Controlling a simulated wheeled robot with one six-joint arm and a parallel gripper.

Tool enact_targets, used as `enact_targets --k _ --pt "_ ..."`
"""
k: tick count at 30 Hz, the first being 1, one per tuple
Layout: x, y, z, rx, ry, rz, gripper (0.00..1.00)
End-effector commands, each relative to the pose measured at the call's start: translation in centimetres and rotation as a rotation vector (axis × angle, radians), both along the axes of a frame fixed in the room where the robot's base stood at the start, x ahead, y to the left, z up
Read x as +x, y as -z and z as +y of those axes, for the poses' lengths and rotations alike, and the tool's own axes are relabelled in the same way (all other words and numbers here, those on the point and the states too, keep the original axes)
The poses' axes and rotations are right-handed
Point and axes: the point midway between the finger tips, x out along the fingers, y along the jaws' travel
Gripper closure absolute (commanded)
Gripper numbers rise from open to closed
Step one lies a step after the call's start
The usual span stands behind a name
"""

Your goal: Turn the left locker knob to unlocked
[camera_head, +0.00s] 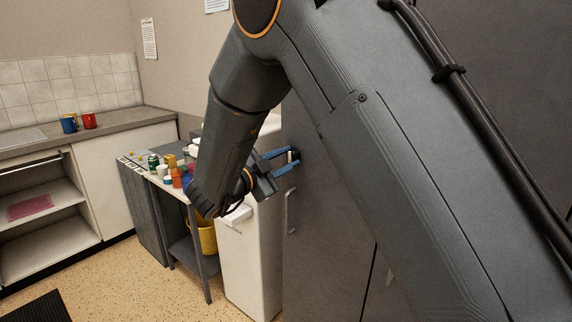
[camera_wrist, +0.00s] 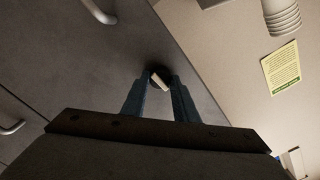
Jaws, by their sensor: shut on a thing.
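The left locker knob (camera_wrist: 160,81) is a dark round base with a pale bar, set on the grey locker door (camera_wrist: 100,60). In the wrist view my gripper (camera_wrist: 161,84) has its blue fingers on either side of the knob and is shut on it. The pale bar lies at a slant in that view. In the head view my gripper (camera_head: 291,157) reaches the locker door (camera_head: 325,200) from the left, and a small pale part of the knob shows between the fingers. My arm covers much of the lockers.
A locker handle (camera_head: 290,211) is just below the knob. Left of the lockers stand a white cabinet (camera_head: 248,262) and a small table (camera_head: 150,179) crowded with bottles. A yellow bucket (camera_head: 207,237) is under the table. Speckled floor (camera_head: 130,290) is open at the front left.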

Motion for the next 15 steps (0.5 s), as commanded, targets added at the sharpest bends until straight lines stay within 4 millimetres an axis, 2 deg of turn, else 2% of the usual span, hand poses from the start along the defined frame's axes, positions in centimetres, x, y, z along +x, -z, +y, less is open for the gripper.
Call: enact_targets --k 15 --pt "-0.01 -0.01 0.02 0.083 0.000 -0.065 0.96"
